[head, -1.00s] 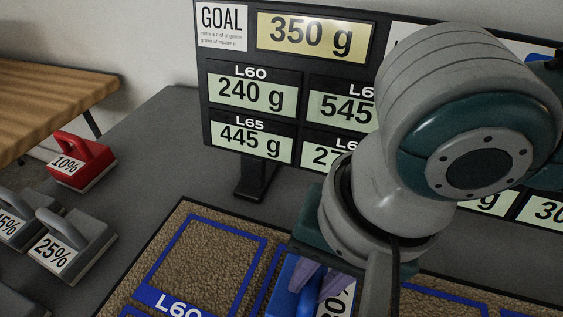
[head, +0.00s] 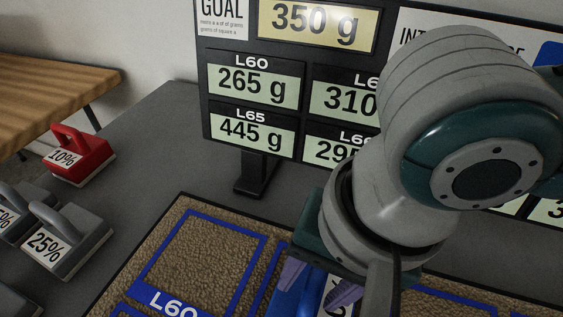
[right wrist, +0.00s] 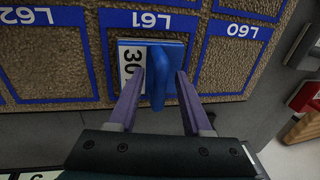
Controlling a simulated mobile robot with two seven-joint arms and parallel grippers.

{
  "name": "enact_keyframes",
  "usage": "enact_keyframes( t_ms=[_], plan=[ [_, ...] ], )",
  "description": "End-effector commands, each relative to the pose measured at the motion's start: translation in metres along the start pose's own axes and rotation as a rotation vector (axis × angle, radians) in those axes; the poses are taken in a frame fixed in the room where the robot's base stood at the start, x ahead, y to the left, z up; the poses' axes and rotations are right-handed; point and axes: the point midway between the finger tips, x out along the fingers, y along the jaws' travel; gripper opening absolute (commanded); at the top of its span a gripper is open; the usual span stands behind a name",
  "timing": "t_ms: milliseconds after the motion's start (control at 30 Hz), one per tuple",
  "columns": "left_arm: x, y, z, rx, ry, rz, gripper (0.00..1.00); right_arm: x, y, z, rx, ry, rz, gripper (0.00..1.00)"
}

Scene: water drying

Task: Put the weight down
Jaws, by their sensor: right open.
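A blue weight (right wrist: 172,50) with a white label reading "30" rests on the L61 square (right wrist: 118,18) of the brown mat, seen in the right wrist view. Its upright blue handle (right wrist: 158,78) stands between the two purple fingers of my right gripper (right wrist: 160,74). The fingers are spread, with a gap on each side of the handle. In the head view, my right gripper (head: 318,284) is over the blue weight (head: 296,303), mostly hidden by my arm and the frame edge. My left gripper is not in view.
A board (head: 292,88) behind the mat shows goal 350 g, L60 265 g and L65 445 g. A red 10% weight (head: 84,158) and grey weights, one marked 25% (head: 68,240), stand at left. The L60 square (head: 200,262) is empty.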

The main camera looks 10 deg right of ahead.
Motion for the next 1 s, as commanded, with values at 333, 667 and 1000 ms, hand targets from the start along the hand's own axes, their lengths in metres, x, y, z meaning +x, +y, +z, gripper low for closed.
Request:
enact_keyframes(
  t_ms=[333, 667, 1000],
  plan=[
    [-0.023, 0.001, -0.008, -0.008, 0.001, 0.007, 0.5, -0.058, -0.002, 0.0, 0.0, 0.0, -0.002, 0.49],
    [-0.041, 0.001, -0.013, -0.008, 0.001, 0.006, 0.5, -0.116, -0.002, 0.0, 0.001, 0.0, -0.002, 0.49],
    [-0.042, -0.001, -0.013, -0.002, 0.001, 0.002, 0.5, -0.117, -0.028, 0.029, -0.3, -0.003, -0.204, 0.49]
  ],
)
